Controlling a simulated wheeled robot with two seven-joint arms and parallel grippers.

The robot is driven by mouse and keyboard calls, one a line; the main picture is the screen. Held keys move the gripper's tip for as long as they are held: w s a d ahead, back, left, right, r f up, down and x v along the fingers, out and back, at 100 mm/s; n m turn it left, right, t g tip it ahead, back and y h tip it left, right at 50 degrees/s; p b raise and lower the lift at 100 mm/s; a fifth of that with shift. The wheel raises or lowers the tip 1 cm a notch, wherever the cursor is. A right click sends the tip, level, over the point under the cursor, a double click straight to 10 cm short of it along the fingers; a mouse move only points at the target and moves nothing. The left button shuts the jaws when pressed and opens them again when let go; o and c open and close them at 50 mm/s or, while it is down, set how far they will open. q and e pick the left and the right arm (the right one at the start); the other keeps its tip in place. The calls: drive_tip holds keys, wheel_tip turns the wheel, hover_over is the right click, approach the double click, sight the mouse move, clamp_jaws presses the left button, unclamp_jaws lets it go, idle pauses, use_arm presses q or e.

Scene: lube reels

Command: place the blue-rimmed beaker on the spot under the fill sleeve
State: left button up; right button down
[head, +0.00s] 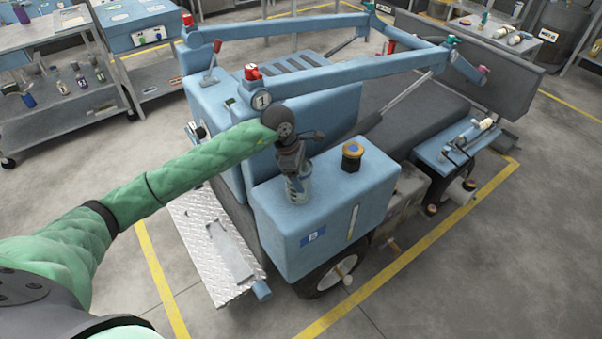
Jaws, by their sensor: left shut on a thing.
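My left gripper (296,169) is at the front of the blue machine, pointing down over its blue box-shaped tank. It is shut on a clear beaker (299,190), which is upright at the left part of the tank top (330,197). The gripper covers the beaker's upper part, so its rim colour is hard to tell. I cannot tell if the beaker's base touches the tank top. I cannot make out the fill sleeve or the spot under it for certain. My right gripper is not in view.
A black cap with a yellow top (352,156) stands on the tank, right of the beaker. A tread-plate step (215,245) is at the lower left. Bench carts (60,115) stand at the far left.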

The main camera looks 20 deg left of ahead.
use_arm(q)
drive_tip(key=shift+f, duration=0.1)
drive_tip(key=o, duration=1)
drive_tip(key=shift+r, duration=0.2)
